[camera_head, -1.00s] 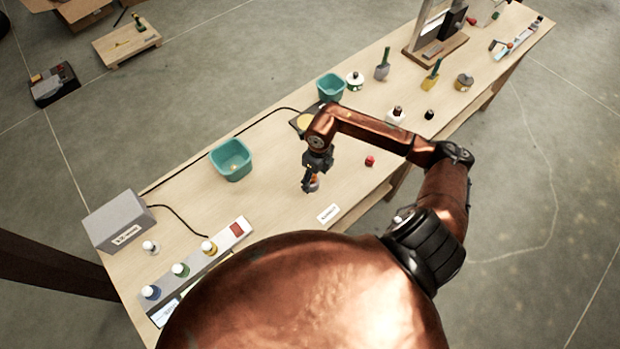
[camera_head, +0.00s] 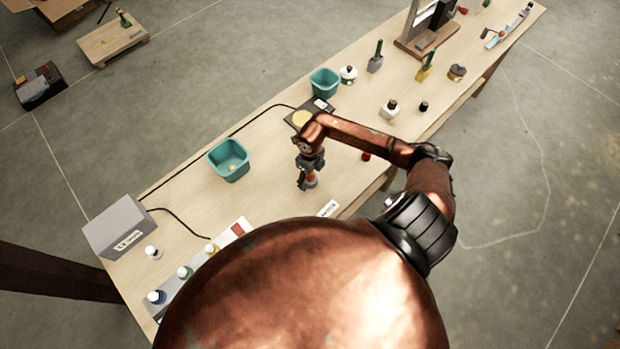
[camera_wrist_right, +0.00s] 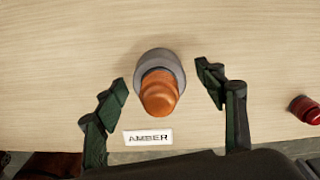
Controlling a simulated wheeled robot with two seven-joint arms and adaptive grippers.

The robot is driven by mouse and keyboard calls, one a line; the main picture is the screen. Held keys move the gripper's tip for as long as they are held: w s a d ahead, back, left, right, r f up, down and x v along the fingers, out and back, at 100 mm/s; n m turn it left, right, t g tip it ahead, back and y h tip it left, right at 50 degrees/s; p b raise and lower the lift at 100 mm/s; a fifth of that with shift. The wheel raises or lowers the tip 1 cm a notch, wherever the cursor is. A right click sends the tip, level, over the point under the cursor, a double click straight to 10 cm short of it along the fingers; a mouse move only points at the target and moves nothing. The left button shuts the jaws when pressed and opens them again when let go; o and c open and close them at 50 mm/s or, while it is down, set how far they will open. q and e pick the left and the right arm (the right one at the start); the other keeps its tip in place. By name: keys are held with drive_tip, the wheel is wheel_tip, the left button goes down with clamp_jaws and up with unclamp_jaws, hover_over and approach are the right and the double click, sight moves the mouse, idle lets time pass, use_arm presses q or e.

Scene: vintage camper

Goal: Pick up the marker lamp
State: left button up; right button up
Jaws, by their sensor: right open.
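The marker lamp (camera_wrist_right: 159,88) has an orange lens on a grey round base and stands on the wooden table, behind a label reading AMBER. In the head view the lamp (camera_head: 312,181) shows small, partly hidden by my right gripper (camera_head: 306,184). In the right wrist view my right gripper (camera_wrist_right: 167,92) is open, with one finger on each side of the lamp and a gap on both sides. Nothing is held. My left gripper is not in view.
On the table (camera_head: 180,190) are a teal bin (camera_head: 229,160), another teal bin (camera_head: 324,83) and a grey box (camera_head: 119,226). The AMBER label (camera_wrist_right: 148,137) lies near the table edge.

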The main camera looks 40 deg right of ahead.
drive_tip(key=shift+f, duration=0.15)
drive_tip(key=c, duration=0.8)
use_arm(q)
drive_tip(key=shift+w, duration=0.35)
use_arm(e)
drive_tip(key=c, duration=0.7)
